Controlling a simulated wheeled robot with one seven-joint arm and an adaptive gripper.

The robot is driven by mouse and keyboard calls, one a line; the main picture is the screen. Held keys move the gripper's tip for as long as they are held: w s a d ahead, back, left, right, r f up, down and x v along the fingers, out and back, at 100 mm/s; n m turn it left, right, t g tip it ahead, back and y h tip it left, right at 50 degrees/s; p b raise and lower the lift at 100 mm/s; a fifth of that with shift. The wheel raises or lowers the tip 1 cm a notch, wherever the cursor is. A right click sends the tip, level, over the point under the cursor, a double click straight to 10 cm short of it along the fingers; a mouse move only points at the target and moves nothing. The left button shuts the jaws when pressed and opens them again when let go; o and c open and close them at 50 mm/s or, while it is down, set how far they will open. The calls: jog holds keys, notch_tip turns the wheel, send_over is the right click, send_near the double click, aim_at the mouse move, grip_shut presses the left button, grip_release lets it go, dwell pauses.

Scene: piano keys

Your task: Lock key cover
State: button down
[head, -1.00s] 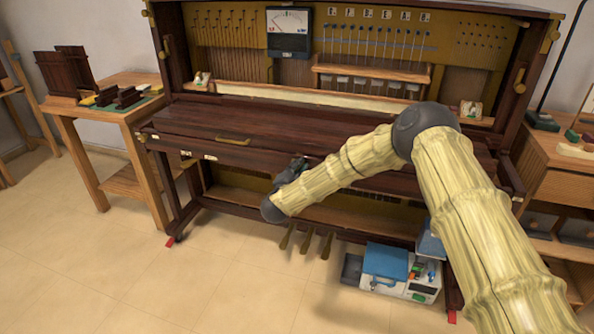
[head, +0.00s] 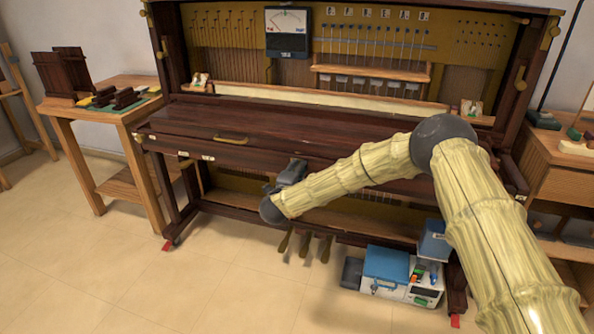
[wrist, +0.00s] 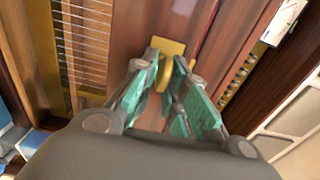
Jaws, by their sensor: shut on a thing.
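The key cover (head: 255,118) is a dark reddish wooden lid that lies closed across the piano front. A brass handle (head: 231,139) sits on its front. My gripper (head: 293,168) is at the piano's front rail, right of that handle. In the wrist view, the green-padded fingers of my gripper (wrist: 163,82) are closed around a small brass latch piece (wrist: 166,58) on the wood. The latch's far plate shows beyond the fingertips; the part between the fingers is partly hidden. In the head view, my gripper and arm hide this latch.
Below the front stand brass pedals (head: 305,246) and a blue and white toolbox (head: 392,275). A wooden side table (head: 95,112) is at the left and a wooden cabinet (head: 565,175) at the right. The floor in front is clear.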

dwell(0.4)
jog(key=c, duration=1.6)
grip_release()
jog(key=shift+o, duration=0.2)
jog(key=shift+s+a, duration=0.2)
jog(key=shift+s, duration=0.25)
jog(key=v, duration=1.1)
